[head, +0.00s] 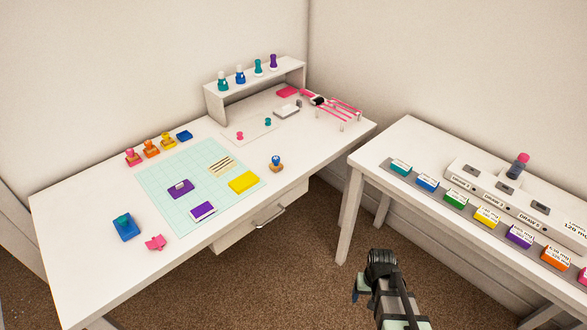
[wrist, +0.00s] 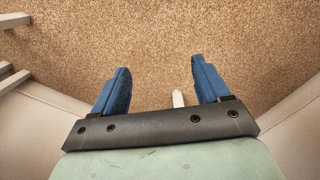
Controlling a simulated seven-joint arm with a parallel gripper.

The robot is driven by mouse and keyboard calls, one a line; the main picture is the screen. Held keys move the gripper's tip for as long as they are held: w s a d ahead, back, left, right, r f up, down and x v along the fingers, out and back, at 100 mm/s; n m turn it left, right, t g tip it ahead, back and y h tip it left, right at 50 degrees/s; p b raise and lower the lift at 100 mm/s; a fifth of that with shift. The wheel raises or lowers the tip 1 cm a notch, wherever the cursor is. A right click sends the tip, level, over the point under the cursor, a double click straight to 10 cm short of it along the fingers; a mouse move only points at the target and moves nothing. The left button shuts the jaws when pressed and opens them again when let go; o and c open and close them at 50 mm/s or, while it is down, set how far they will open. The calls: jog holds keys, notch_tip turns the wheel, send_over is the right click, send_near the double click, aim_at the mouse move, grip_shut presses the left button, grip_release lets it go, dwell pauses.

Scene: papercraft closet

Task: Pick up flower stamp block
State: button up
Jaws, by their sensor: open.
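Several stamp-like blocks with knobs stand on the left table: a pink one (head: 133,157), an orange one (head: 151,148) and a yellow-orange one (head: 168,141) in a row behind the cutting mat (head: 200,180). A stamp with a blue knob and wooden base (head: 276,164) stands alone right of the mat. I cannot make out a flower design on any of them. My gripper (head: 384,290) is low in front of the tables, apart from all of these. In the wrist view its two blue fingers (wrist: 160,78) are spread with nothing between them, above the carpet.
The mat holds purple pieces (head: 181,188) and a yellow block (head: 243,182). A blue block (head: 126,227) and pink piece (head: 155,242) lie front left. A shelf (head: 255,88) with bottles stands behind. The right table (head: 400,140) carries drawers and colored boxes.

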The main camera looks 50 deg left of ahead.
jog(key=w+a+r+n+t+y, duration=0.1)
jog(key=a+r, duration=0.5)
jog(key=a, duration=0.4)
jog(key=a+r+n+t+y, duration=0.1)
jog(key=a+r, duration=0.5)
jog(key=a, duration=0.4)
jog(key=n+y, duration=0.2)
jog(key=y, duration=0.1)
send_near(275, 158)
jog(key=s+d+r, duration=0.2)
jog(key=d, duration=0.1)
jog(key=shift+n, duration=0.6)
jog(key=x, duration=0.3)
jog(key=a+x, duration=0.1)
jog(key=x, duration=0.2)
jog(key=w+x, duration=0.1)
jog(key=x, duration=0.3)
jog(key=shift+a+r, duration=0.25)
jog(key=shift+r, duration=0.15)
jog(key=x, duration=0.4)
jog(key=shift+w+a, duration=0.1)
jog(key=shift+w, duration=0.3)
jog(key=shift+a+f, duration=0.15)
jog(key=shift+f, duration=0.3)
jog(key=c, duration=1.3)
jog(key=shift+o, duration=0.2)
